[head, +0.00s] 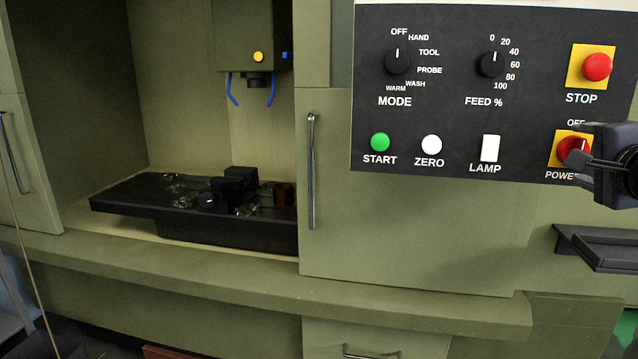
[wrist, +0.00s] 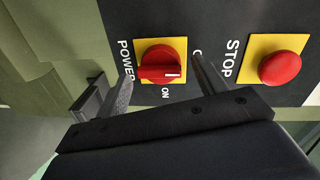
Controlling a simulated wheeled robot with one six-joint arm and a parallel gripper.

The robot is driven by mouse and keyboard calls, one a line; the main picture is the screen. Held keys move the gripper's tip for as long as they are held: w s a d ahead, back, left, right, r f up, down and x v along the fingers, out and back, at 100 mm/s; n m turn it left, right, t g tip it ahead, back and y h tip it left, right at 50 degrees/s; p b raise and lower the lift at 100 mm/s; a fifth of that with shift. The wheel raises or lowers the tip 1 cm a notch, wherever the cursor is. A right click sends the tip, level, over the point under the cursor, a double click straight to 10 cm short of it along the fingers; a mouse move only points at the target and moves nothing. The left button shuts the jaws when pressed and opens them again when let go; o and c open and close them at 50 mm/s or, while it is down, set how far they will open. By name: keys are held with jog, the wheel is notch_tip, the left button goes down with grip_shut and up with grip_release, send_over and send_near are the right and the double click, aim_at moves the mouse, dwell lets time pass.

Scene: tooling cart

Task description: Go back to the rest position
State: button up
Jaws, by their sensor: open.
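My gripper (head: 580,166) is at the right edge of the head view, in front of the red POWER knob (head: 570,149). In the wrist view my gripper (wrist: 163,68) is open and empty, with one finger to each side of the knob (wrist: 158,63). I see no contact with the knob, but cannot judge the depth gap. The knob sits on a yellow plate. The white mark on its handle points toward the side of the OFF label, which one finger largely hides; the ON label (wrist: 166,92) is clear.
The red STOP button (head: 597,67) is close above the gripper. The dark panel (head: 450,115) also carries dials, START, ZERO and LAMP. A dark shelf (head: 600,245) juts out below the gripper. A door handle (head: 311,170) and an open bay with a black table (head: 150,190) lie left.

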jog(key=b+v, duration=0.1)
jog(key=v, duration=0.8)
jog(key=w+d+m+y+p, duration=0.1)
jog(key=w+m+p, duration=0.3)
jog(key=m+p, duration=0.4)
jog(key=w+d+f+m+t+p, duration=0.1)
jog(key=w+m+p, duration=0.4)
jog(key=p, duration=0.8)
jog(key=m, duration=0.3)
jog(key=shift+d+m+y+p, duration=0.35)
jog(key=shift+m+y+p, duration=0.05)
jog(key=shift+a, duration=0.1)
